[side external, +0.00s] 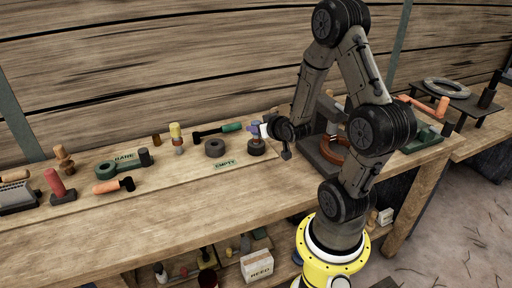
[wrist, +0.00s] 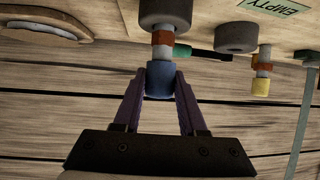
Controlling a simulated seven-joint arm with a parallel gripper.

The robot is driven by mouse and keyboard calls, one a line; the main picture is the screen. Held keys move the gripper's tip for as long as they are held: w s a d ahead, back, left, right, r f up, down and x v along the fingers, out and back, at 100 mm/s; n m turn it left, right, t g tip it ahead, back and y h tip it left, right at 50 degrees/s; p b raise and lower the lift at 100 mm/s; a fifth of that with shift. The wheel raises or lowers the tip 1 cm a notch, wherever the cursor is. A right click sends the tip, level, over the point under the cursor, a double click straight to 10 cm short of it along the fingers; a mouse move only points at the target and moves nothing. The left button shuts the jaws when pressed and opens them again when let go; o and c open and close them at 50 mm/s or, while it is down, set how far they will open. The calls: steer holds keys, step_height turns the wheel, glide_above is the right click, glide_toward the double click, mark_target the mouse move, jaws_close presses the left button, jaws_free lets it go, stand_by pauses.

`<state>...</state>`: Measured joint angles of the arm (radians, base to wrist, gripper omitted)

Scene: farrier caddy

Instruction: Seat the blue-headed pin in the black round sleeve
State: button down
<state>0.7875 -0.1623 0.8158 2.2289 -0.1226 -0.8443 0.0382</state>
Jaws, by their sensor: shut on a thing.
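My gripper (wrist: 160,80) is shut on the blue head of the pin (wrist: 160,72), one finger on each side. The pin has a pale shank and a red-brown band, and it looks upright. Its lower end meets the black round sleeve (wrist: 166,10) at the top edge of the wrist view. How far the shank is inside the sleeve is hidden. In the side view, my gripper (side external: 262,131) holds the pin (side external: 254,128) right above the sleeve (side external: 256,149). A second black round sleeve (side external: 215,147) stands to the left, behind the EMPTY label (side external: 225,165); it also shows in the wrist view (wrist: 235,37).
A yellow-headed pin (side external: 176,131) stands left of the second sleeve. A green-handled tool (side external: 230,128) lies behind the sleeves. A brown ring on a dark stand (side external: 334,150) is to the right.

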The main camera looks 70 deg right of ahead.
steer(key=shift+c, duration=1.9)
jaws_free()
steer(key=shift+f, duration=0.1)
steer(key=v, duration=1.4)
